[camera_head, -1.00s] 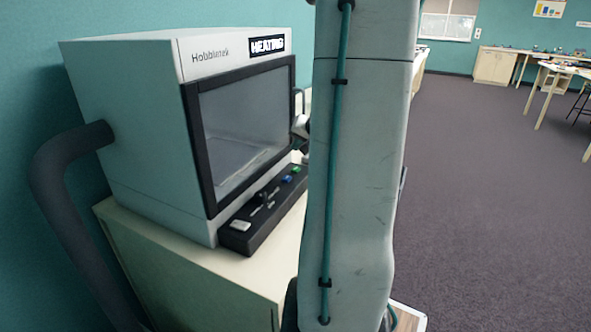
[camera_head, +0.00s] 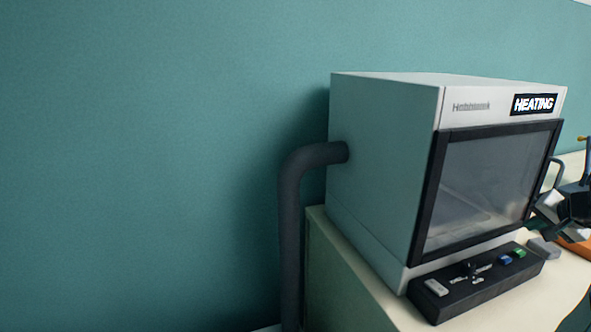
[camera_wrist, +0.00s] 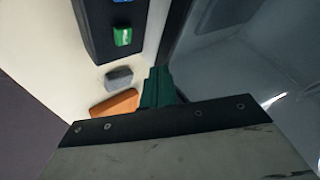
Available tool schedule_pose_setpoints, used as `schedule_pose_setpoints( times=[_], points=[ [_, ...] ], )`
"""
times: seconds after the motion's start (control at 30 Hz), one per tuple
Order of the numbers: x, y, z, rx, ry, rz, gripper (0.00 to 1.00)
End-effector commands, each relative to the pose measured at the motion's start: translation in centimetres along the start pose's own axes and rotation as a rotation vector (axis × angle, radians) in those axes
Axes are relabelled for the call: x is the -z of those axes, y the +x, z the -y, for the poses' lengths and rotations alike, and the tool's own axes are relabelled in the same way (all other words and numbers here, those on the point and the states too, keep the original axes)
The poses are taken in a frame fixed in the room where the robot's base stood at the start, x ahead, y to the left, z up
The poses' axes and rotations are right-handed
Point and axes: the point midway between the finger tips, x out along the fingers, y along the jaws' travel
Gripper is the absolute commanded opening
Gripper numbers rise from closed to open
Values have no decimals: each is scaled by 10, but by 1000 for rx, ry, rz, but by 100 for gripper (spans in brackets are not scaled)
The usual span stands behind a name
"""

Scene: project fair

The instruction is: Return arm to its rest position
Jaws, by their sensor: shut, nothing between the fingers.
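My gripper (camera_wrist: 158,86) shows in the wrist view as dark teal fingers held together, with nothing between them. Below it a dark bar and a pale worn plate fill the lower part of that view. In the head view the end of my arm shows only partly at the right edge, beside the front of the heating machine (camera_head: 385,170). The gripper appears apart from the machine's dark-framed window (camera_head: 490,185), though the exact gap is hard to judge. Most of my arm is outside the head view.
A black control panel (camera_head: 470,288) with a green button (camera_wrist: 122,36) and a blue one lies before the machine. A grey block (camera_wrist: 118,76) and an orange object (camera_wrist: 115,104) lie on the pale counter (camera_head: 345,285). A dark pipe (camera_head: 290,220) runs down at left, before the teal wall (camera_head: 140,150).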

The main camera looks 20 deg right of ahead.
Motion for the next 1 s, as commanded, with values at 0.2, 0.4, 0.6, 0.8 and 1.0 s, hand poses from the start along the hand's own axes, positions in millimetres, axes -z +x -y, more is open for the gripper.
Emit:
schedule_pose_setpoints(
  times=[0.2, 0.4, 0.6, 0.8, 1.0],
  points=[
    [-37, -2, 7, 32, 118, 140, 0],
    [-122, -35, 65, 32, 50, 417, 0],
    [-221, -92, 121, -56, -170, 675, 0],
    [-297, -159, 136, -198, -474, 801, 0],
    [-337, -208, 134, -259, -796, 782, 0]
  ],
)
